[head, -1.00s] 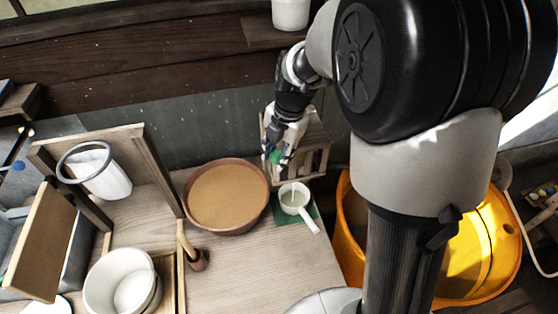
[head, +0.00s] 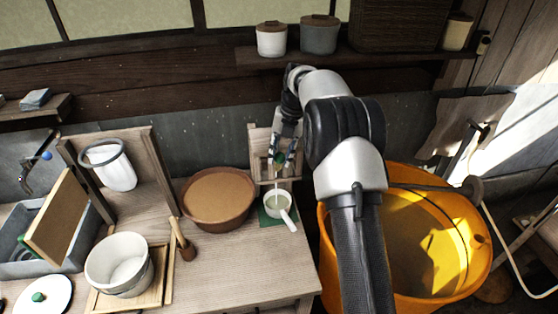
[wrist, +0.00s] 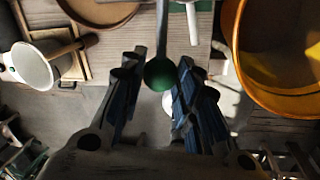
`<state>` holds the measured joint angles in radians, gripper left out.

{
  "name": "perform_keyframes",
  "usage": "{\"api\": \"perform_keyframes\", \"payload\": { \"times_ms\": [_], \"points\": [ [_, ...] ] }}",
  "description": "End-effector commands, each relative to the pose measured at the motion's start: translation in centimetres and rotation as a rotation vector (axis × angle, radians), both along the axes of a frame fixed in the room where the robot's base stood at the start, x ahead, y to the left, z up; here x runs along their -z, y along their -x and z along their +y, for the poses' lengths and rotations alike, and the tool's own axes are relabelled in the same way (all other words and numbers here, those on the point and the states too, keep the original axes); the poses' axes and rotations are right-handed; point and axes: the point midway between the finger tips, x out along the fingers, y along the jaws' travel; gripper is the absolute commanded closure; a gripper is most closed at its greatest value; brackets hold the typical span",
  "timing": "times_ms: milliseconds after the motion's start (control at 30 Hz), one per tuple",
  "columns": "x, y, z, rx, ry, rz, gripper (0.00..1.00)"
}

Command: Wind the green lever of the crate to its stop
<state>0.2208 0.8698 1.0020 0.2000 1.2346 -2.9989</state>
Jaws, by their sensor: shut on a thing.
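The wooden crate (head: 261,143) stands at the back right end of the bench, behind the white cup. Its green lever knob (head: 280,158) is at the crate's front, with a light rod running down from it. In the wrist view the green knob (wrist: 160,73) sits between the fingers, on a grey rod running to the top edge. My gripper (head: 281,150) is shut on the knob, with a blue-padded finger on each side.
A brown bowl (head: 219,198) stands left of the crate. A white-handled cup (head: 278,205) on a green mat is just in front of it. A large orange tub (head: 335,245) stands right of the bench. A shelf with jars (head: 272,40) runs above.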

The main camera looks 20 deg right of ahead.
Motion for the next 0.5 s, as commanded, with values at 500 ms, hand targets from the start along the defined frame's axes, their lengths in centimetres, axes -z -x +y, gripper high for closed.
{"api": "perform_keyframes", "payload": {
  "times_ms": [500],
  "points": [
    [-0.01,-0.01,0.05,-0.016,-0.002,0.005,0.7]
  ]
}}
